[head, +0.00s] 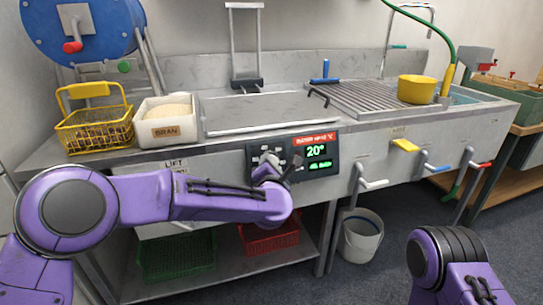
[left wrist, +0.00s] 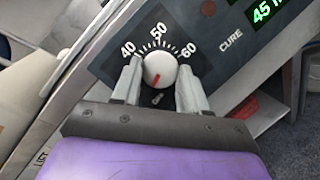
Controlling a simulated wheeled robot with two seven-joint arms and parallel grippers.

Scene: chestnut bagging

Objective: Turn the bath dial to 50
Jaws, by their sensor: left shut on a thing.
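My left gripper (left wrist: 160,82) is shut on the knob, one finger on each side. In the head view my left gripper (head: 268,170) hides most of the dial. My right gripper is out of view.
A yellow basket (head: 92,130) and a white BRAN box (head: 165,120) stand on the bench at left. Red (head: 268,238) and green (head: 175,258) crates sit on the shelf below. A white bucket (head: 362,238) stands on the floor. Several levers stick out at right.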

